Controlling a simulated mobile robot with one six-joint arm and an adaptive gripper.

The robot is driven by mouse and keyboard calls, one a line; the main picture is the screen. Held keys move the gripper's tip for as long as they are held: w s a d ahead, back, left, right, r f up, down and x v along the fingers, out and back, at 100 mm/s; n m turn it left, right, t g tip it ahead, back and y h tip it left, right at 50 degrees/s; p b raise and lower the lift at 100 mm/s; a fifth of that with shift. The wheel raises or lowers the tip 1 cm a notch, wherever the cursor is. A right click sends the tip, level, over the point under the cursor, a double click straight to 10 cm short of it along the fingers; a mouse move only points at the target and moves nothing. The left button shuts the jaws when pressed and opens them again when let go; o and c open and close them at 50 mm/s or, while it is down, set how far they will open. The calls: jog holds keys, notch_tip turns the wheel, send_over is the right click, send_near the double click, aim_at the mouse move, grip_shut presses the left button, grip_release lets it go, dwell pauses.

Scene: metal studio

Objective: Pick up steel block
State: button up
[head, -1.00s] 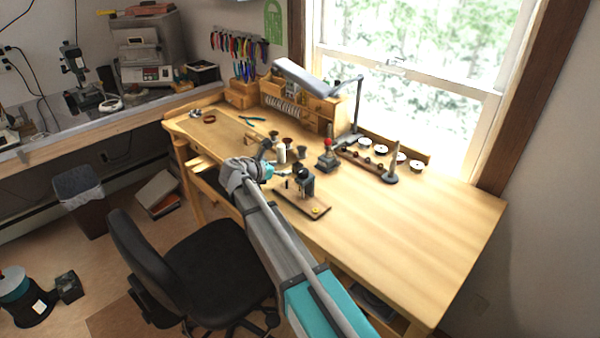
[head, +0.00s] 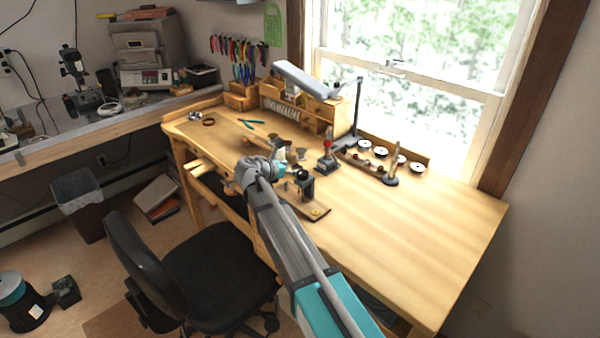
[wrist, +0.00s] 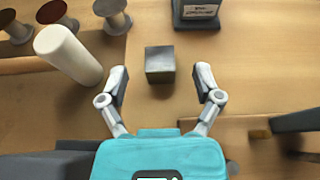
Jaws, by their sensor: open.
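The steel block (wrist: 160,65) is a small dark grey cube resting on the wooden bench top in the wrist view. My gripper (wrist: 161,78) is open, with one finger to each side of the block. The block sits centred between the fingers, at or slightly beyond their tips, with a gap on both sides. In the head view, the end of my arm and its teal gripper body (head: 277,172) are over the left-middle of the bench. I cannot make out the block there; my arm and nearby tools crowd that spot.
A white cylinder (wrist: 68,54) stands left of the gripper, with metal spool-like pieces (wrist: 113,16) behind it. A dark base with a label (wrist: 196,12) is beyond the block. A wooden board (wrist: 225,130) is at right. The right part of the bench (head: 420,235) is clear.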

jog(key=shift+b+x, duration=0.35)
jog(key=shift+x, duration=0.85)
jog(key=shift+r, duration=0.1)
grip_shut()
